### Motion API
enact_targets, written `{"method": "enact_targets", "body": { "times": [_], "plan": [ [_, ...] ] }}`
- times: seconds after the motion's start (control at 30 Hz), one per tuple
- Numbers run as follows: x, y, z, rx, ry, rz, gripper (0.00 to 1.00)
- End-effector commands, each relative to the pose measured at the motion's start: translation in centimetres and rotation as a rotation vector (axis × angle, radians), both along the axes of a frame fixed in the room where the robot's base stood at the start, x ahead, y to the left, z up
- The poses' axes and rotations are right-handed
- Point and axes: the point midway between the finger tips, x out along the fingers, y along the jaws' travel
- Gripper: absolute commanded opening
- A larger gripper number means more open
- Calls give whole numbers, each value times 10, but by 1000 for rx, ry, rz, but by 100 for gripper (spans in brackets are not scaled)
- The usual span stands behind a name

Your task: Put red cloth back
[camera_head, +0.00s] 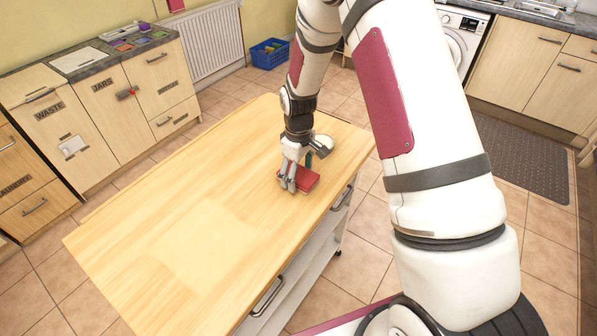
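A red cloth (308,181), looking flat and folded, lies on the wooden top of the island (205,243), near its right edge. My gripper (289,184) points down at the cloth's left side, with its pale fingers at or just over the cloth. Part of the cloth is hidden behind the fingers. I cannot tell whether the fingers pinch it. A small dark green thing (308,160) shows just behind the cloth, partly hidden by my gripper.
Several coloured flat pieces (124,43) lie on the counter at the back left. A small red thing (127,94) is at the JARS cabinet handle. A blue basket (270,52) stands on the floor by the radiator (207,42). Most of the island top is clear.

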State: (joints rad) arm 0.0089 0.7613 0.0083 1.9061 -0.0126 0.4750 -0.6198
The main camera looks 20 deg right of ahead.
Motion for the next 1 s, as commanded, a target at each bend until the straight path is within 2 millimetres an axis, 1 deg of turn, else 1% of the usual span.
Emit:
{"method": "enact_targets", "body": {
  "times": [0.23, 0.37, 0.47, 0.8, 0.9, 1.0],
  "plan": [
    [0, 0, 1, 0, 0, 0, 74],
    [1, 0, 7, 0, -1, 0, 74],
    [2, 0, 21, 0, -4, 0, 74],
    [2, 0, 89, 0, -5, 1, 74],
    [1, 0, 104, 0, -4, 1, 74],
    [1, 0, 115, 0, -3, 0, 74]
  ]
}}
